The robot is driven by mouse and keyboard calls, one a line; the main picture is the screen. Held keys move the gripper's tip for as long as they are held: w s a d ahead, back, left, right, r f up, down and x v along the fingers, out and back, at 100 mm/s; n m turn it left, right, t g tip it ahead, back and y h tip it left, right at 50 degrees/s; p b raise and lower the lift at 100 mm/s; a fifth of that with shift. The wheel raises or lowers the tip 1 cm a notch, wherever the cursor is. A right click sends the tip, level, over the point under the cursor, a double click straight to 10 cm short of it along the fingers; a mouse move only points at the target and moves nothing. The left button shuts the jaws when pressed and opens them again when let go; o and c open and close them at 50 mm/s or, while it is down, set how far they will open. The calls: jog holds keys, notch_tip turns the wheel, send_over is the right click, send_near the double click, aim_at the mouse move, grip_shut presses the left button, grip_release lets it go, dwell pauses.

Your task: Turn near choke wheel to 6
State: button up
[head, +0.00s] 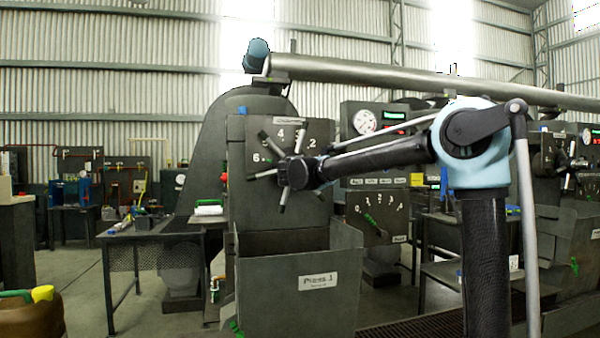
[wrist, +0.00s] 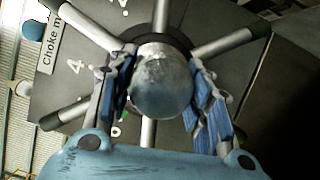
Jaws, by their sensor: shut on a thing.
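The near choke wheel (head: 265,174) is a dark hub with several metal spokes on the upright panel of Press 1. A dial plate (head: 281,133) behind it carries white numbers; 6 is at its left end. My gripper (head: 310,172) is at the wheel's hub, reached from the right. In the wrist view, the blue-padded fingers of my gripper (wrist: 162,78) are shut on both sides of the round grey hub of the wheel (wrist: 160,88). Spokes stick out around the fingers. A small green mark shows beside the left finger. The wheel's exact setting cannot be read.
The Press 1 bin (head: 290,290) stands below the wheel. A lower dial (head: 375,228) and a pressure gauge (head: 365,122) are right of the panel. A side table (head: 150,232) stands to the left. A long pipe (head: 400,75) runs overhead.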

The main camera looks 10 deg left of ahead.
jog(key=shift+s+f, duration=0.1)
jog(key=shift+f, duration=0.1)
dwell(0.4)
jog(key=o, duration=1.5)
jog(key=shift+r, duration=0.1)
jog(key=shift+s, duration=0.1)
jog(key=s+d+f, duration=0.1)
jog(key=s, duration=1)
jog(key=shift+s+d, duration=0.25)
